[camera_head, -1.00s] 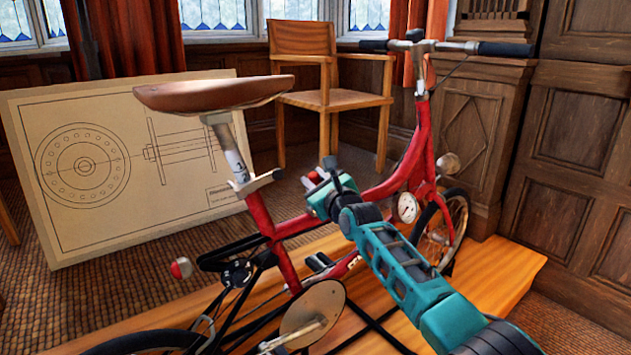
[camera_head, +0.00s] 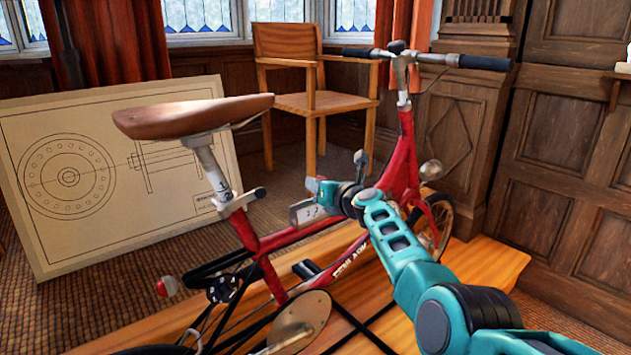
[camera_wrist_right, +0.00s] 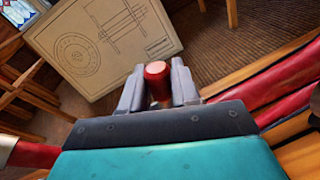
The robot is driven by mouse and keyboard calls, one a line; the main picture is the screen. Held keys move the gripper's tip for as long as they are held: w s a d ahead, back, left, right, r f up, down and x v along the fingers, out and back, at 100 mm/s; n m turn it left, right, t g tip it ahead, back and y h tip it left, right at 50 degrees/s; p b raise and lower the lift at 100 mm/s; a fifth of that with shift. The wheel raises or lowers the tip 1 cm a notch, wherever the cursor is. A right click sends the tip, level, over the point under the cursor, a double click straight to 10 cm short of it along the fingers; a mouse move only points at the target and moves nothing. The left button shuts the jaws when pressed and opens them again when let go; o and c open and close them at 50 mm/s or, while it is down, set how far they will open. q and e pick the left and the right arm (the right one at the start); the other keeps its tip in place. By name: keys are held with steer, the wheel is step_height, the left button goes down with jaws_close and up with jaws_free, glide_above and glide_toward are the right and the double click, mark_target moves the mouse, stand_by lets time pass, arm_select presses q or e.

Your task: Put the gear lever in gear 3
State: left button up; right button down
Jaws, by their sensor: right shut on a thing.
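A red bicycle (camera_head: 348,262) with a brown saddle stands on a wooden platform. The gear lever's red knob (camera_wrist_right: 157,75), with a pale top, shows in the right wrist view between my right gripper's grey fingers (camera_wrist_right: 157,90). The fingers are shut on it from both sides. In the head view my right gripper (camera_head: 324,193) is over the bicycle's red frame tube, and it hides the lever there. A pale gear plate (camera_head: 306,213) with small dark marks shows just below the gripper; its numbers and the lever's slot cannot be read. My left gripper is not in view.
A drawing board (camera_head: 130,180) leans behind the bicycle. A wooden chair (camera_head: 310,80) stands farther back. The saddle (camera_head: 195,116) and the handlebar (camera_head: 485,62) rise on either side of my right arm. Panelled wall is at the right.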

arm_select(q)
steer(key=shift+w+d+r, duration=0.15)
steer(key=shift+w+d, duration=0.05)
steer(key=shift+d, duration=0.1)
arm_select(e)
steer(key=shift+w+d+f+m, duration=0.35)
steer(key=shift+d+m, duration=0.15)
steer(key=shift+m, duration=0.3)
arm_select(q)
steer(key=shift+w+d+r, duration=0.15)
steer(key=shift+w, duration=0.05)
arm_select(e)
steer(key=shift+g, duration=0.3)
steer(key=c, duration=0.9)
jaws_free()
steer(key=shift+d, duration=0.1)
steer(key=shift+c, duration=0.2)
